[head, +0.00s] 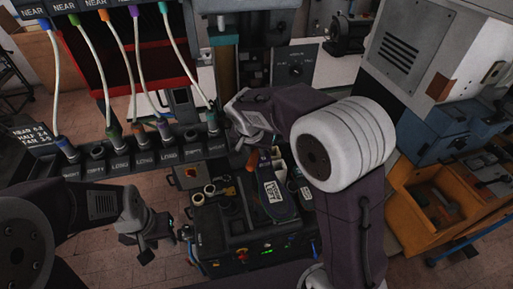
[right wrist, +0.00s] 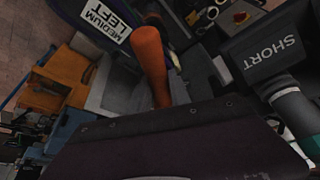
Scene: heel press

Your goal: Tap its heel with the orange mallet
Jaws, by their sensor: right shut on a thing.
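A dark blue, shoe-shaped piece (head: 275,190) with a white "MEDIUM LEFT" label lies over the tray on my base in the head view. Its label end also shows at the top of the right wrist view (right wrist: 88,40). The orange mallet (right wrist: 151,62) shows as an orange handle in the right wrist view; its head cannot be made out. My right gripper (head: 242,145) is shut on it, just beyond the far end of the blue piece, with its fingertips mostly hidden. My left gripper (head: 148,238) hangs empty left of the tray; its finger gap is unclear.
A dark rack (head: 140,162) with several labelled sockets and coloured plugs on pale cables stands across the far left. Rings and small parts lie in the black tray (head: 215,235). A grey machine (head: 410,50) and an orange bench (head: 400,200) stand at the right.

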